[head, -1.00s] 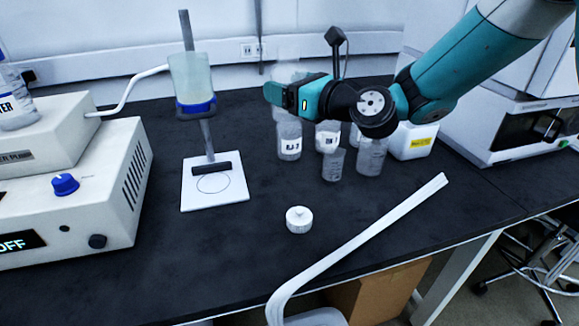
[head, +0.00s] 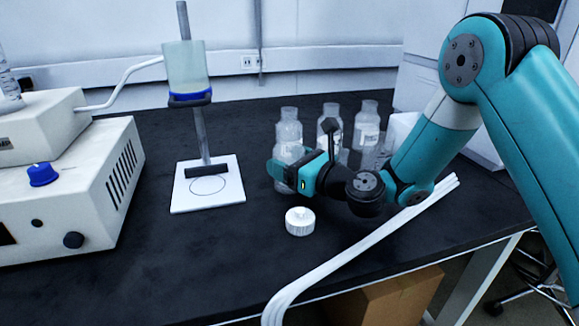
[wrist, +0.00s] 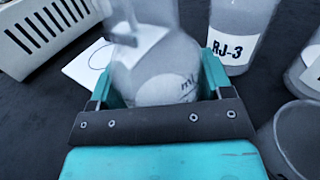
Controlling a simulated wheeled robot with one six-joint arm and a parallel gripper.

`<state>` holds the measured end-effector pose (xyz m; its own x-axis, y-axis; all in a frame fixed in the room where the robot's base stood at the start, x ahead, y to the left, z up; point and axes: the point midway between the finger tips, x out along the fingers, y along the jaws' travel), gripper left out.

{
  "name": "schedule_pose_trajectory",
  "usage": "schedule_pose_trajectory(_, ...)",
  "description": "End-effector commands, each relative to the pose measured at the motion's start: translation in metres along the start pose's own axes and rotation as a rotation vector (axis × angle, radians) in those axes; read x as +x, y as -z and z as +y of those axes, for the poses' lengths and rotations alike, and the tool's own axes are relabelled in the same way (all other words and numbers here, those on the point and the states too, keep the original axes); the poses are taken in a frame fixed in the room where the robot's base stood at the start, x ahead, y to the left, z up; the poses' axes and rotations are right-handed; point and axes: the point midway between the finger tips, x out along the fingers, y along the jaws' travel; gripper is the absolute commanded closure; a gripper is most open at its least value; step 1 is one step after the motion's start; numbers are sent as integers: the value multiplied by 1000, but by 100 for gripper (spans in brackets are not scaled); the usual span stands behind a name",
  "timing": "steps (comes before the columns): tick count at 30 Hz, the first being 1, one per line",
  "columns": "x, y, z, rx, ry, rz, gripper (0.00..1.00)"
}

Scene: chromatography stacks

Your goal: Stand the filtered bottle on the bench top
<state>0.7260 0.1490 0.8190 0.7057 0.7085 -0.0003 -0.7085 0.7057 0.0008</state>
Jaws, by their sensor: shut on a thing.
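My gripper (head: 284,172) is shut on the filtered bottle, low over the bench top (head: 225,255). In the wrist view the bottle (wrist: 165,65) is clear, with "ml" markings, and sits between the two teal fingers. It is blurred there. In the head view the fingers and a bottle behind overlap it, so its outline is hard to make out. I cannot tell whether its base touches the bench.
A bottle labelled RJ-3 (wrist: 235,35) stands close beside the held one, with further bottles (head: 367,125) to the right. A white cap (head: 300,221) lies in front. A stand with a white base (head: 190,203) is left. The front bench is mostly clear.

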Motion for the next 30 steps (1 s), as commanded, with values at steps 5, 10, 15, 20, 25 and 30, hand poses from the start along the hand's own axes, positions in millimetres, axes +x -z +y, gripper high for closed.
schedule_pose_trajectory(5, 0, -3, 0, -1, 0, -3, 61)
schedule_pose_trajectory(10, 0, 1, 0, 0, 0, -1, 20)
schedule_pose_trajectory(15, 0, 1, 0, 0, -1, -1, 2)
schedule_pose_trajectory(20, 0, 1, 0, 0, -1, -1, 2)
schedule_pose_trajectory(25, -9, 0, -1, 2, 1, 3, 2)
schedule_pose_trajectory(30, -43, 6, -2, 3, 4, 2, 2)
